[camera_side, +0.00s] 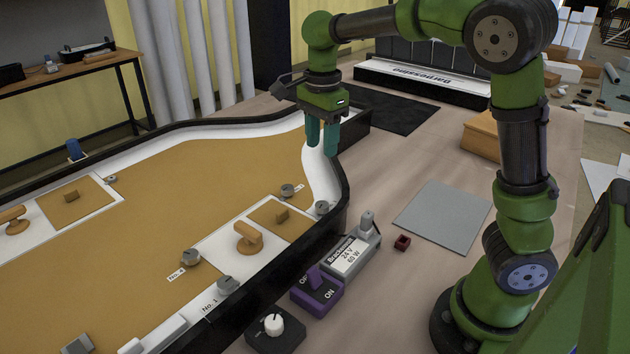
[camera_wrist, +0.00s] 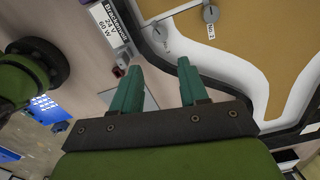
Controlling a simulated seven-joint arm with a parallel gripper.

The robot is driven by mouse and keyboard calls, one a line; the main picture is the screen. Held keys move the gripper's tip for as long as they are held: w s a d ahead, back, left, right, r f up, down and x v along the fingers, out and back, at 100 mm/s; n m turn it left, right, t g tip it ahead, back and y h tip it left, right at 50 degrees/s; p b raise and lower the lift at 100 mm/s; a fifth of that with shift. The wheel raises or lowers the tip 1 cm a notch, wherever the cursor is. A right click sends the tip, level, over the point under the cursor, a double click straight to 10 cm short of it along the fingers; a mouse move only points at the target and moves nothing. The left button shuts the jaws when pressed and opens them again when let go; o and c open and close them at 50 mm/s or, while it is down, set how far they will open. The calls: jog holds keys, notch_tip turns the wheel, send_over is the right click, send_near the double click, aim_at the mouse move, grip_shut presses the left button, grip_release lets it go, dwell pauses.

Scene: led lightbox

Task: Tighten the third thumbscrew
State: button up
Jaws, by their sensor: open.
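Four grey thumbscrews sit around the white panel of the lightbox in the side view: one at the back (camera_side: 288,190), one at the right corner (camera_side: 322,208), one by a "No. 4" label (camera_side: 191,258) and one by a "No. 1" label (camera_side: 228,285). My gripper (camera_side: 321,150) is open and empty, above the box's far right edge, beyond the back thumbscrew. Its fingers (camera_wrist: 158,70) point downward, apart from every screw.
A tan handled knob (camera_side: 249,236) rises between the thumbscrews. The black box wall (camera_side: 343,190) stands beside them. A power supply (camera_side: 350,254), purple switch (camera_side: 317,291) and white dial (camera_side: 274,324) line the front. A grey sheet (camera_side: 444,217) lies on the table.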

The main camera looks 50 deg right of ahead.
jog(key=w+a+r+m+t+y, duration=0.5)
jog(key=w+a+m+t, duration=0.2)
jog(key=w+a+m, duration=0.25)
jog(key=w+d+r+m+t, duration=0.2)
jog(key=r+m+t, duration=0.4)
jog(key=m, duration=0.8)
jog(key=shift+w+d+r+m+t+h, duration=0.15)
jog(key=shift+d+r+m+t+h, duration=0.2)
jog(key=shift+d+r, duration=0.25)
jog(key=shift+o, duration=0.4)
